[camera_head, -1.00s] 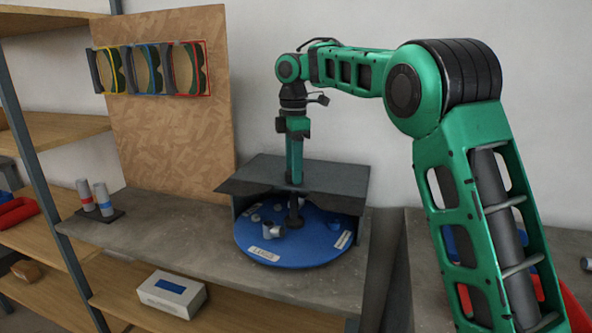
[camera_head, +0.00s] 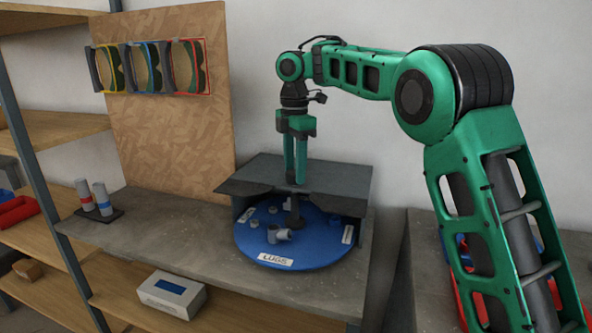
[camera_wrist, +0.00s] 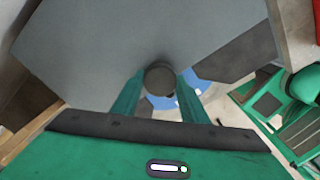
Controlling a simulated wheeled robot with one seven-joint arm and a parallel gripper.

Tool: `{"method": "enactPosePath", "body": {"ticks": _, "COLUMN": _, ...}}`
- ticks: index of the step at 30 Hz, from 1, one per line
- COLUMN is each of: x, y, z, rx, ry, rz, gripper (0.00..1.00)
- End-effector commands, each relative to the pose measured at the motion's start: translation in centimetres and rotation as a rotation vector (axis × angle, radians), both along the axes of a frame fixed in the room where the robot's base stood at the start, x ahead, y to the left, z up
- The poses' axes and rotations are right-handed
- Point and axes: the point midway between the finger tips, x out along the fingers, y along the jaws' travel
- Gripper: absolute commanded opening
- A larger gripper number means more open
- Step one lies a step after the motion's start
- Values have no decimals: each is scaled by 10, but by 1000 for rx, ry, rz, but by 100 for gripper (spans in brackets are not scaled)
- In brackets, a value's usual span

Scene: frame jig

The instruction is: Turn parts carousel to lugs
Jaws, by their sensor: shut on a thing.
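The parts carousel is a blue round disc (camera_head: 318,254) under a grey cover (camera_head: 340,178) on the bench. Its white LUGS label (camera_head: 275,261) faces the open front, slightly left of the disc's middle. Other white labels sit near its left and right edges, too oblique to read. A grey cylindrical part (camera_head: 284,235) and several small blue-grey parts stand on the disc. A dark central post (camera_head: 294,212) rises under the cover. My gripper (camera_head: 297,181) points down above the cover. In the wrist view its fingers are closed on a round dark knob (camera_wrist: 159,77).
Two grey cylinders with red and blue bands stand on a small dark base (camera_head: 98,215) at the bench's left. A board (camera_head: 175,140) with framed pieces stands behind. A white box (camera_head: 172,294) lies on the lower shelf. The bench between cylinders and carousel is clear.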

Motion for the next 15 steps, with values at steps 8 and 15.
{"method": "enactPosePath", "body": {"ticks": 8, "x": 5, "y": -2, "z": 5, "rx": 7, "ry": -16, "rz": -10, "gripper": 49}}
{"method": "enactPosePath", "body": {"ticks": 15, "x": 2, "y": -1, "z": 3, "rx": 4, "ry": -9, "rz": -4, "gripper": 59}}
